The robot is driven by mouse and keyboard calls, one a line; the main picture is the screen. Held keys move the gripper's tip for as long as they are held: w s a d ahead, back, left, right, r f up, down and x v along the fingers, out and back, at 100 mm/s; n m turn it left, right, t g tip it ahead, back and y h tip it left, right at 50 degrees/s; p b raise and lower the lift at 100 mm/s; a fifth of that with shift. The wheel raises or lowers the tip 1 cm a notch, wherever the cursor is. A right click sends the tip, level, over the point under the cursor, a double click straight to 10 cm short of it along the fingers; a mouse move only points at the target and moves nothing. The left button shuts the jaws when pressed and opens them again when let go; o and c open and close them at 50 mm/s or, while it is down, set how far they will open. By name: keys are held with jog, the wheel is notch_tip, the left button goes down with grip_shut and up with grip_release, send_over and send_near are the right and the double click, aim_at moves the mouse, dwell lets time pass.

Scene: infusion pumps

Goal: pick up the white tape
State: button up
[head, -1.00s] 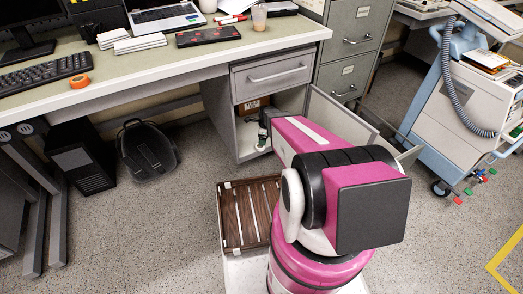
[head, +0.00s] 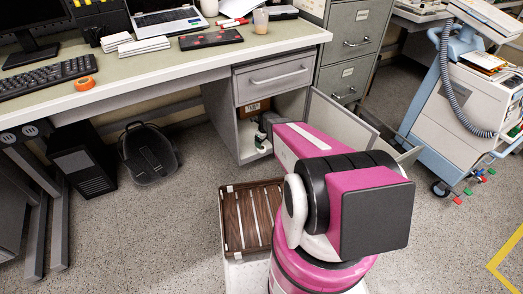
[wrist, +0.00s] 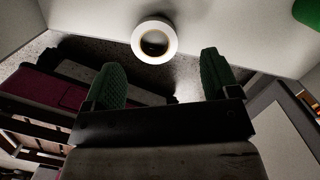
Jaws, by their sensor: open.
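The white tape (wrist: 140,32) is a roll with a dark centre hole, at the upper middle of the wrist view. It appears to be on a pale surface at its edge, just ahead of and between my fingertips. My gripper (wrist: 161,70) has two green fingers spread wide with nothing between them. In the head view my gripper (head: 262,137) is small and partly hidden by my arm, at the open cabinet under the desk drawer. I cannot make out the white tape in the head view.
The cabinet door (head: 343,123) stands open right of my forearm. An orange tape roll (head: 84,84) lies on the desk (head: 150,75) by the keyboard (head: 45,78). A green object (wrist: 308,12) is at the wrist view's top right. A blue-white cart (head: 465,100) stands at right.

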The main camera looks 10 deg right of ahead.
jog(key=f, duration=0.3)
jog(key=a+f, duration=0.1)
jog(key=f, duration=0.1)
jog(key=c, duration=1)
